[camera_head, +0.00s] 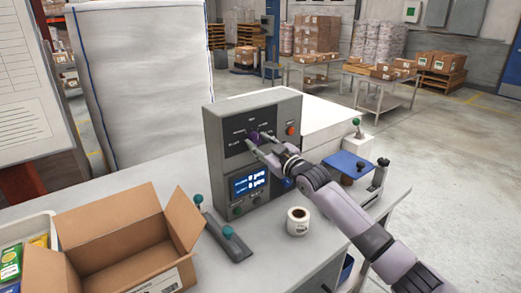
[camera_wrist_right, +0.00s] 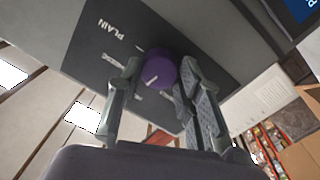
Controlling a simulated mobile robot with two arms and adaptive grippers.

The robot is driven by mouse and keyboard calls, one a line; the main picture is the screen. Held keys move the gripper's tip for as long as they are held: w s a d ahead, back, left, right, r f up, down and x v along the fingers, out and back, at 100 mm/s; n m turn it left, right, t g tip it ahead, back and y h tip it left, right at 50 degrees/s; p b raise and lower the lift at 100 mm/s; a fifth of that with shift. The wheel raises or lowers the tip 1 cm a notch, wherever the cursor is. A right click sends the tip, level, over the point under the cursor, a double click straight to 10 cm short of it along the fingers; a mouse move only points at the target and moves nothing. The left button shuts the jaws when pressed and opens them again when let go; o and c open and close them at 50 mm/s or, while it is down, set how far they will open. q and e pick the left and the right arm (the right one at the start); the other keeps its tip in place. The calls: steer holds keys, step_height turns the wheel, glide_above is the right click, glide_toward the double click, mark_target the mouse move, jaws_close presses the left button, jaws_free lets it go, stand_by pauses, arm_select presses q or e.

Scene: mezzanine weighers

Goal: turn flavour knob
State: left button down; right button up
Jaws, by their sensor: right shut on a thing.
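The flavour knob (camera_head: 254,135) is small, round and purple, on the dark upper panel of a grey control box (camera_head: 212,135). In the right wrist view the purple knob (camera_wrist_right: 158,70) sits between my fingers and shows a short white pointer line. The word PLAIN (camera_wrist_right: 108,27) is printed on the panel near it; other labels are partly hidden by a finger. My right gripper (camera_head: 256,144) reaches in from the right and is shut on the knob; it also shows in the wrist view (camera_wrist_right: 159,76). My left gripper is not in view.
The box has a lit blue display (camera_head: 248,183) and a red button (camera_head: 291,131). An open cardboard box (camera_head: 125,225), a teal-knobbed grey lever (camera_head: 228,237) and a label roll (camera_head: 298,221) are on the bench (camera_head: 285,262). A blue-topped stand (camera_head: 345,165) is at right.

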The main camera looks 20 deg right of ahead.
steer(key=shift+f+n, duration=0.1)
steer(key=shift+n, duration=0.8)
steer(key=o, duration=1.2)
steer(key=shift+c, duration=0.2)
steer(key=v, duration=1.2)
